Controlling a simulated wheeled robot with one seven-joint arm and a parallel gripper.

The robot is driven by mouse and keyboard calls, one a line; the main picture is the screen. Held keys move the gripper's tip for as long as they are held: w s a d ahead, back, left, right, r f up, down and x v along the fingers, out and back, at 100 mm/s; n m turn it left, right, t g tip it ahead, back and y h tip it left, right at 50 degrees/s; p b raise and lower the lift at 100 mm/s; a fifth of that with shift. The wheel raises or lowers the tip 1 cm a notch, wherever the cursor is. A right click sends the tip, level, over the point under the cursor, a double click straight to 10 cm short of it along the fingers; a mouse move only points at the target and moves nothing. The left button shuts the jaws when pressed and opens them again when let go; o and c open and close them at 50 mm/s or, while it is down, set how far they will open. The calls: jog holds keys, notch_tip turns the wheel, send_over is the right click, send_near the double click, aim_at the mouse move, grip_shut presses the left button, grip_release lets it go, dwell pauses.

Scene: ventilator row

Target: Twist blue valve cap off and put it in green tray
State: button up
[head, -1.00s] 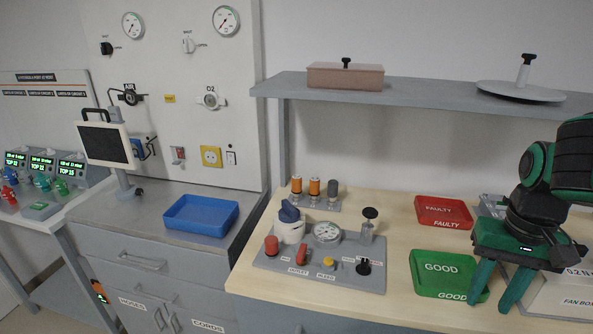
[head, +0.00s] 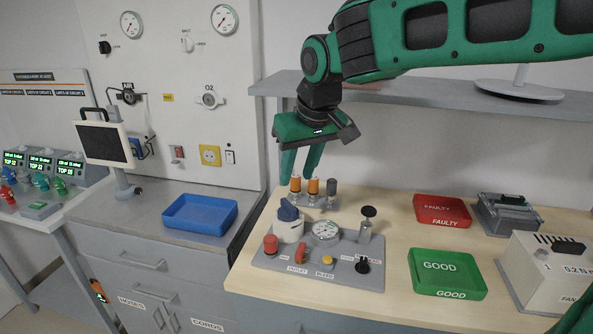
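The blue valve cap (head: 288,210) sits on top of a white round body (head: 289,231) at the left rear of the grey valve panel. My gripper (head: 300,178) is above and slightly right of the cap in the picture, pointing down, with its two green fingers apart and nothing visible between them. The fingertips appear near the orange-topped posts; the exact depth gap to the cap cannot be told. The green tray (head: 447,292), marked GOOD, lies empty on the wooden bench to the right.
The grey panel (head: 340,276) carries a gauge (head: 326,230), a red knob (head: 271,244), and a black-topped post (head: 366,222). Orange-topped posts (head: 313,190) stand behind. A red FAULTY tray (head: 441,210) and a white box (head: 550,270) are right. A shelf (head: 430,100) hangs above.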

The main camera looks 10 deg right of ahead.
aim_at(287, 203)
jog(key=x, duration=1)
jog(key=shift+w+a+f, duration=0.2)
jog(key=shift+a+f, duration=0.05)
jog(key=shift+f, duration=0.05)
jog(key=shift+c, duration=0.6)
grip_shut()
jog(key=n, duration=0.2)
jog(key=n+g+y, duration=0.1)
jog(key=n, duration=0.1)
jog(key=shift+n+y, duration=0.3)
